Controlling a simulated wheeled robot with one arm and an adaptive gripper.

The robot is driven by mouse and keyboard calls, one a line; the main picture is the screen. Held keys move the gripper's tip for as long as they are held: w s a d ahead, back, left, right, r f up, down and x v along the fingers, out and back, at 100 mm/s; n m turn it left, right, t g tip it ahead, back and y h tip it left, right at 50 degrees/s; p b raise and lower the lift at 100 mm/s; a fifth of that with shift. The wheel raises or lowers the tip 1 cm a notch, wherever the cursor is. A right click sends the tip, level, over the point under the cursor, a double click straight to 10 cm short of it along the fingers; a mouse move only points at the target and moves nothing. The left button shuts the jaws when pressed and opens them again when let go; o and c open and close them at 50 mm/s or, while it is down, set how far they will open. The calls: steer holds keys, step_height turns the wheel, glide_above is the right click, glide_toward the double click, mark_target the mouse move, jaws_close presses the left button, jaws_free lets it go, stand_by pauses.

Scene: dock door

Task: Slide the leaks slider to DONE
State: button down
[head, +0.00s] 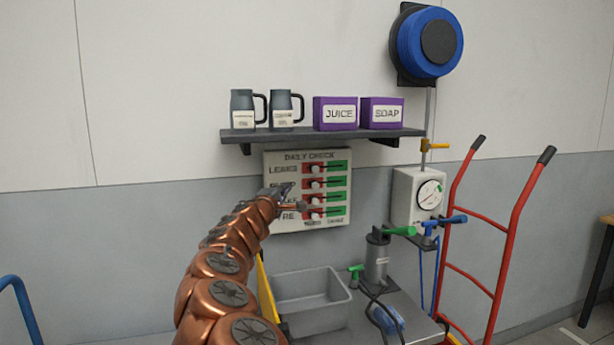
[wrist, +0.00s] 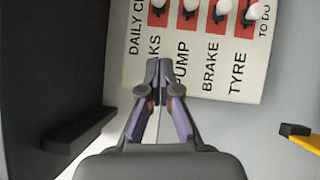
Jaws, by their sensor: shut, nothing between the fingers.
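The daily check board (head: 341,224) hangs on the wall under a shelf, with rows for leaks, pump, brakes and tyre. The leaks slider (head: 316,168) is the top row's white knob, on the red part of its track; green lies to its right. In the wrist view the leaks slider (wrist: 158,4) is cut by the top edge, above the letters "KS". My gripper (head: 287,188) is in front of the board's left part, hiding some of the middle labels. In the wrist view my gripper (wrist: 159,64) is shut and empty, its tips just below the leaks label, apart from the knob.
The pump slider (wrist: 190,5) sits close beside the leaks one. The shelf (head: 330,133) above the board holds two mugs and two purple boxes. A gauge box (head: 405,208) is to the right. A grey bin (head: 312,318) stands below.

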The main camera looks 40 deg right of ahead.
steer(key=p, duration=0.4)
glide_toward(314, 169)
steer(key=shift+w+d, duration=1.1)
steer(key=shift+w, duration=1.7)
steer(key=shift+s+d+p, duration=0.3)
steer(key=shift+d+p, duration=0.1)
steer(key=shift+d, duration=0.45)
steer(key=shift+s+d+p, duration=0.3)
steer(key=shift+d+p, duration=0.05)
steer(key=shift+d, duration=0.5)
